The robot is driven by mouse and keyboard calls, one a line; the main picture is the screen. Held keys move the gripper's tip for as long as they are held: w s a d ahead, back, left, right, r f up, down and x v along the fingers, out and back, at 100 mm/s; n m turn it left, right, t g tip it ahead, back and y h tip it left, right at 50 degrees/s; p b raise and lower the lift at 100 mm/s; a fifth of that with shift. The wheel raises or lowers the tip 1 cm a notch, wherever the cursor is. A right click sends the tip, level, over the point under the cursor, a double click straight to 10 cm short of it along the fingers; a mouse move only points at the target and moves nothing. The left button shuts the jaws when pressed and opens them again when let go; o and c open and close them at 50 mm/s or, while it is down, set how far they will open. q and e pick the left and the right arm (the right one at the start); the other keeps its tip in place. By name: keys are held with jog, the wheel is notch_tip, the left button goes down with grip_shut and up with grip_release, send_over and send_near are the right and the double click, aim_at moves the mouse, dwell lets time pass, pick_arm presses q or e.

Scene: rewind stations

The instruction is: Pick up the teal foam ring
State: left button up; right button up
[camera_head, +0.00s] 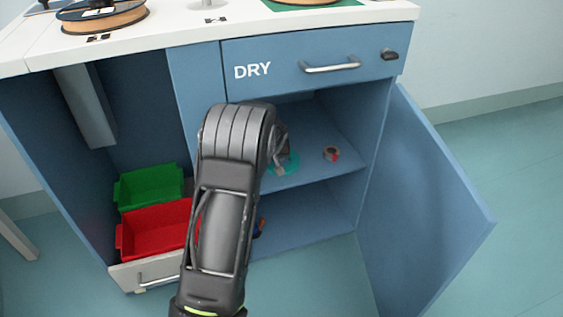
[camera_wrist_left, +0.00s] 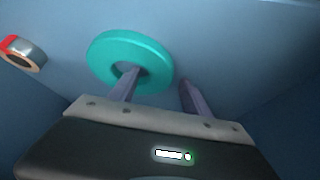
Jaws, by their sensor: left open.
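The teal foam ring (camera_head: 291,162) lies on the upper shelf inside the open cabinet, partly hidden behind my left gripper in the head view. In the left wrist view the ring (camera_wrist_left: 105,48) shows nearly whole. My left gripper (camera_head: 280,168) reaches into the cabinet at the ring. In the left wrist view its fingers (camera_wrist_left: 160,77) are open with nothing gripped. One fingertip overlaps the ring's hole and the other is just outside the rim at the right. I cannot tell how deep the fingertip is in the hole. My right gripper is not in view.
A small red and grey tape roll (camera_head: 331,154) lies on the shelf right of the ring. The DRY drawer (camera_head: 290,72) is shut above. The cabinet door (camera_head: 425,205) stands open at right. Green (camera_head: 150,185) and red bins (camera_head: 155,228) are at left.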

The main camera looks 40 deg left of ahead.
pick_arm(q)
grip_shut()
dwell(0.5)
jog(key=shift+r, duration=0.1)
jog(key=shift+r+p, duration=0.4)
jog(key=shift+r, duration=0.05)
notch_tip(320, 180, up, 3)
jog(key=shift+d+r+p, duration=0.1)
jog(key=shift+p, duration=0.95)
jog(key=s+d+p, duration=0.5)
jog(key=s+d, duration=0.7)
jog(key=s, duration=0.1)
jog(key=shift+d+f, duration=0.15)
jog(key=shift+f, duration=0.25)
